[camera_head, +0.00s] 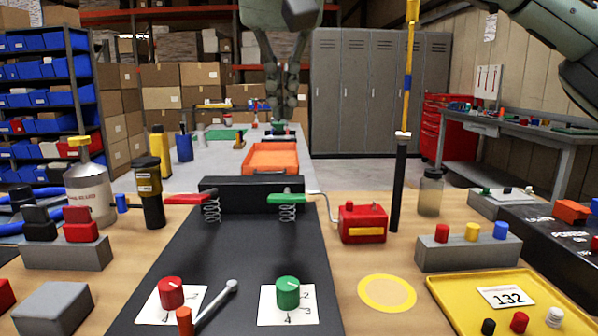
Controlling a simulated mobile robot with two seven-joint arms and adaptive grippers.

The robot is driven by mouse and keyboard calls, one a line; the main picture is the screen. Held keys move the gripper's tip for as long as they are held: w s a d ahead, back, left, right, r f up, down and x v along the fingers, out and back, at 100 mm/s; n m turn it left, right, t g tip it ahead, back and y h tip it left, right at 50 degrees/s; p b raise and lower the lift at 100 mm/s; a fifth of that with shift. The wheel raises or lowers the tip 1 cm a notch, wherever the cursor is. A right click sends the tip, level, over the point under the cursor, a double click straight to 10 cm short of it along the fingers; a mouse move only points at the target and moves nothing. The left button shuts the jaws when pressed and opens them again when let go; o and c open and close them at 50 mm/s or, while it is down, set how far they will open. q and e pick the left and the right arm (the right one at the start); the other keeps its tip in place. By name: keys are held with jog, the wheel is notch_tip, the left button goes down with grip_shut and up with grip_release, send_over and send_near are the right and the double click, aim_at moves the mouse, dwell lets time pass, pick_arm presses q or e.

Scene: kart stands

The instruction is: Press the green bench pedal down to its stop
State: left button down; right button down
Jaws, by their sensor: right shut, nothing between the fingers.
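The green bench pedal (286,198) is a flat green bar sticking out from a black block (250,183) on the dark mat. A coil spring shows beneath it, and the pedal sits raised and about level. My right gripper (279,124) hangs pointing down at top centre, fingers shut and empty. In the picture its tips are above the green pedal, with a clear gap between them. How far it is in depth is hard to tell.
A red pedal (187,198) on its own spring is to the left. A red box (362,222) with a wire stands just right of the green pedal, and a tall dark post (398,185) beyond it. Green (288,291) and red (171,291) knobs are in front. An orange tray (270,157) lies behind.

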pick_arm(q)
jog(key=shift+d, duration=0.25)
pick_arm(e)
jog(key=shift+s+d+r, duration=0.1)
jog(key=shift+r, duration=0.15)
send_over(286, 195)
jog(key=s, duration=0.2)
jog(key=f, duration=0.8)
jog(key=shift+w, duration=0.25)
notch_tip(286, 195, down, 4)
jog(key=shift+s+r, duration=0.1)
jog(key=shift+r, duration=0.1)
pick_arm(q)
jog(key=shift+r, duration=0.2)
pick_arm(e)
jog(key=shift+s+f, duration=0.15)
jog(key=shift+f, duration=0.4)
